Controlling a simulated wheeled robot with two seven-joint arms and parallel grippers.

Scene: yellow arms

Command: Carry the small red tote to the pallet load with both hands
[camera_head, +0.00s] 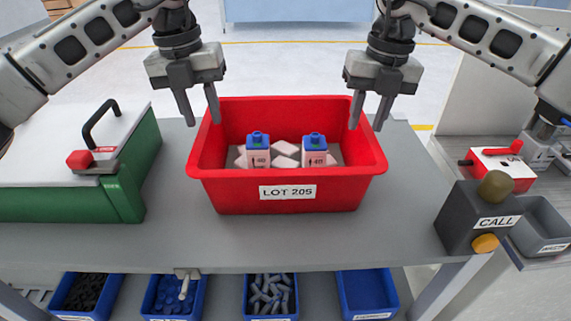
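The small red tote (330,190) stands upright on the grey table, with a "LOT 205" label on its near wall. Inside are two bottles with blue caps, a left one (257,152) and a right one (314,152), and several pale pieces. My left gripper (201,122) points down at the tote's left side, its fingers apart with nothing seen between them. My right gripper (367,127) points down at the tote's right side, fingers apart; one finger overlaps the tote's far right corner in the picture. I cannot tell whether either touches the rim. No pallet load is identifiable.
A green box with a white lid and black handle (98,122) stands left on the table (290,240). A dark CALL box (470,220) sits at the right edge. Blue bins (367,295) are below the front edge. A red-and-white case (505,165) is further right.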

